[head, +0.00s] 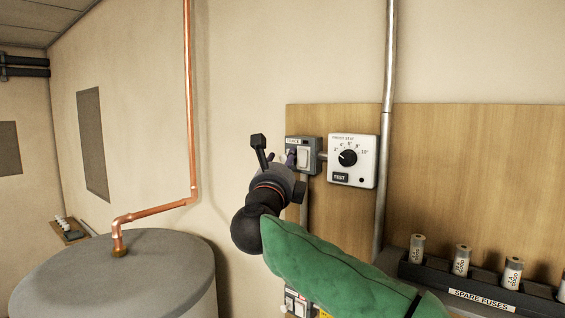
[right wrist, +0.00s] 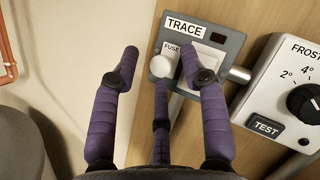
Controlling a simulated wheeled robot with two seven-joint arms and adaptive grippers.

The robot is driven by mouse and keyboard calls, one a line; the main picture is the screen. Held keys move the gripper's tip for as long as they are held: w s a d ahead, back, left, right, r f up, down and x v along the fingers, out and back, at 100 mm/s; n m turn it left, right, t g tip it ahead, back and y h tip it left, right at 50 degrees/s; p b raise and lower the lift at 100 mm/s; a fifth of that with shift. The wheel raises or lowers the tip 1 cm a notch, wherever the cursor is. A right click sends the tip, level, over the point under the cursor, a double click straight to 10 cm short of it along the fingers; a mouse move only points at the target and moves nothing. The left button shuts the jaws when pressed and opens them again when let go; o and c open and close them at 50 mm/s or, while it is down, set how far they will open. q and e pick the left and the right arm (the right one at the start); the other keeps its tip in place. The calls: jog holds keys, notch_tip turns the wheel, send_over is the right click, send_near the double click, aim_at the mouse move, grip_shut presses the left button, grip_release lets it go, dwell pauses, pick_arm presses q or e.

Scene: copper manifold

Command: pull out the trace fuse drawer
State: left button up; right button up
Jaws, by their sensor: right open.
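The grey trace box (right wrist: 232,48) with its TRACE label is on the wooden board, and it also shows in the head view (head: 316,143). The fuse drawer's pale round knob (right wrist: 161,67) sits at the box's left, by a FUSE label, with a white rocker switch (right wrist: 207,58) to its right. My right gripper (right wrist: 160,62) is open, its purple fingers either side of the knob in the picture; a third finger is below. I cannot tell whether any finger touches. In the head view my right gripper (head: 277,156) partly hides the box's left side. My left gripper is out of view.
A white frost stat box (head: 365,147) with a black dial is close right of the trace box. A metal conduit (head: 388,70) runs vertically. A spare fuses rack (head: 440,277) is at lower right. A grey tank (head: 70,275) with a copper pipe (head: 188,90) stands left.

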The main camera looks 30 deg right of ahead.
jog(key=shift+s+r, duration=0.1)
grip_shut()
jog(key=shift+a, duration=0.15)
jog(key=a, duration=0.1)
jog(key=s+a+b, duration=0.1)
jog(key=shift+a, duration=0.3)
grip_release()
jog(key=shift+a, duration=0.2)
jog(key=shift+s, duration=0.1)
